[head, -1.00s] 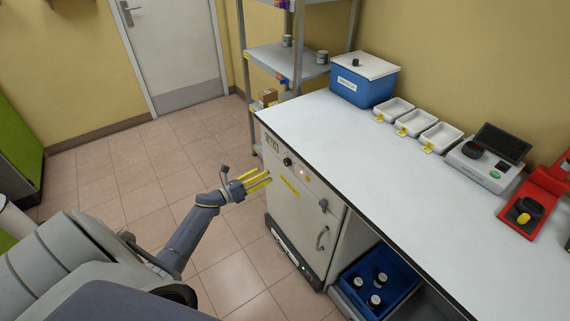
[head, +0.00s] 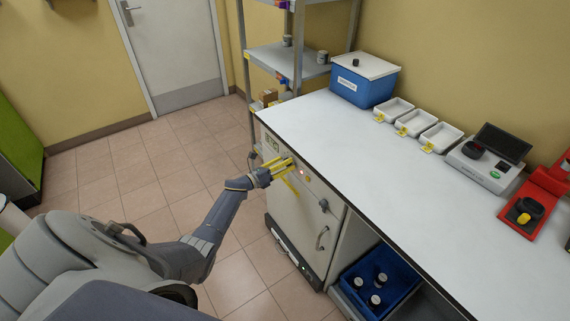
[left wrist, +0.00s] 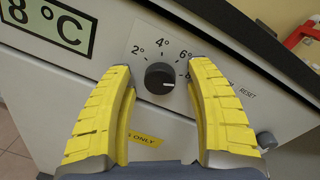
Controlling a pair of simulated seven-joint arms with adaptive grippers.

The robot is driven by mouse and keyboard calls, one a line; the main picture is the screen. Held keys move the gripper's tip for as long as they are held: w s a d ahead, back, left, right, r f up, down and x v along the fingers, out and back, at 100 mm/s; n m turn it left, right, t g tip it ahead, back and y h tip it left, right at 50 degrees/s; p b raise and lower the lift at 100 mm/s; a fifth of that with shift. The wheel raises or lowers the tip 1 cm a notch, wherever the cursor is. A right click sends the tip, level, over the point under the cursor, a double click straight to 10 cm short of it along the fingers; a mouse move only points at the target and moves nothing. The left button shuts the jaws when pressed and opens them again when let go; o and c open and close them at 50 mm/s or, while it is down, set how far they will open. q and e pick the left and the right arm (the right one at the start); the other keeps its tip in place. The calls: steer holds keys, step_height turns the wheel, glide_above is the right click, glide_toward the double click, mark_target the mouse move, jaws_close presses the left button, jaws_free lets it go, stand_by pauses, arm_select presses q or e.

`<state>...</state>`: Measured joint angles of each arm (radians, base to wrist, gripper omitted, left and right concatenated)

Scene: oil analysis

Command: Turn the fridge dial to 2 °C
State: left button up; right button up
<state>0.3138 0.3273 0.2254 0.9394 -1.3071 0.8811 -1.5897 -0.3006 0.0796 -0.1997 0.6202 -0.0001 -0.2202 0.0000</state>
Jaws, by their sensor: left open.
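The fridge (head: 297,222) is a pale cabinet under the left end of the bench. Its black round dial (left wrist: 159,77) shows in the left wrist view, with marks 2°, 4°, 6° and a partly covered one around its top. The display (left wrist: 45,27) reads 8 °C. My left gripper (left wrist: 160,70) is open, its yellow fingers on either side of the dial with gaps visible. In the head view the left gripper (head: 290,164) is at the fridge's upper front and hides the dial. My right gripper is not in view.
The white bench top (head: 370,150) overhangs just above the fridge panel. A blue crate (head: 350,289) with several jars stands right of the fridge. Floor in front is clear.

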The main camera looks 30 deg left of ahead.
arm_select(q)
steer(key=shift+o, duration=0.3)
jaws_close()
steer(key=shift+n, duration=0.3)
steer(key=shift+a+n+g+h, duration=0.1)
steer(key=shift+n+g+h, duration=0.2)
steer(key=shift+n, duration=6)
steer(key=shift+a+n+g+h, duration=0.1)
steer(key=shift+n+g+h, duration=0.15)
steer(key=shift+n, duration=6.05)
